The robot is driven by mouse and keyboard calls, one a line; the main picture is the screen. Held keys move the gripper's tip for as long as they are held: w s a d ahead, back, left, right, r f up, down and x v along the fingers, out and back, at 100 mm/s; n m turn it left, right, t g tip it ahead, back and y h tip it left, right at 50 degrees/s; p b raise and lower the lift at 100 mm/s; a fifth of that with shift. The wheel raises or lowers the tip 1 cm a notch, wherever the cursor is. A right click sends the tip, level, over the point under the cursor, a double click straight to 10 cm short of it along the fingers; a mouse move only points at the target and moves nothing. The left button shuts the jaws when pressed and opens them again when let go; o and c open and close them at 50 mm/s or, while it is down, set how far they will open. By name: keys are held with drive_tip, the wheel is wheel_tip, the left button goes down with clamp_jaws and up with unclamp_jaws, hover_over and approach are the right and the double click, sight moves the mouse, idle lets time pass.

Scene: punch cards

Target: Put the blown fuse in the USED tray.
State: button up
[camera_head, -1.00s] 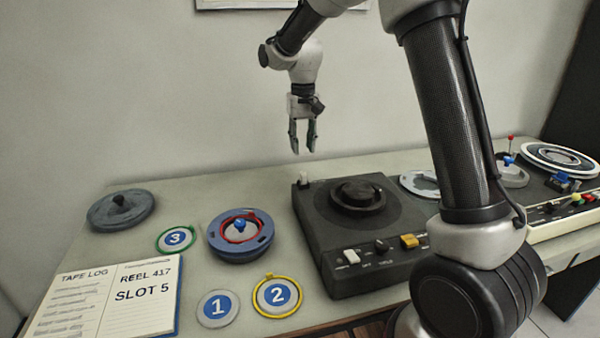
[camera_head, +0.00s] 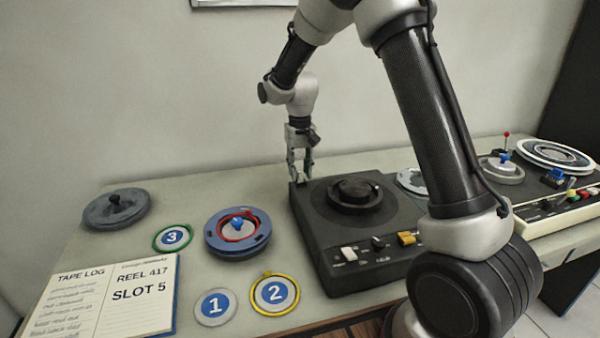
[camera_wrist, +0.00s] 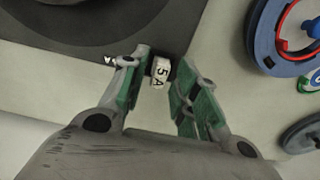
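A small white fuse marked 5A (camera_wrist: 160,71) stands at the corner of the dark tape deck (camera_head: 330,230), which is its back left corner in the head view. My gripper (camera_head: 300,170) is low over that corner and hides the fuse in the head view. In the wrist view my gripper (camera_wrist: 163,58) is open, with one green-padded finger on each side of the fuse. A gap shows on the right side; on the left I cannot tell whether the finger touches it. Whether the fuse is blown cannot be seen. I see no tray marked USED.
Left of the deck are a blue reel (camera_head: 238,234) with a red ring, a grey reel (camera_head: 117,208), numbered discs, and an open tape log (camera_head: 105,292). A control panel (camera_head: 560,205) and more reels are at the right. The wall stands close behind.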

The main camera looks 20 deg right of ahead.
sight(300, 171)
clamp_jaws()
drive_tip(key=shift+r, duration=0.15)
drive_tip(key=shift+r, duration=2.9)
wheel_tip(300, 171, up, 7)
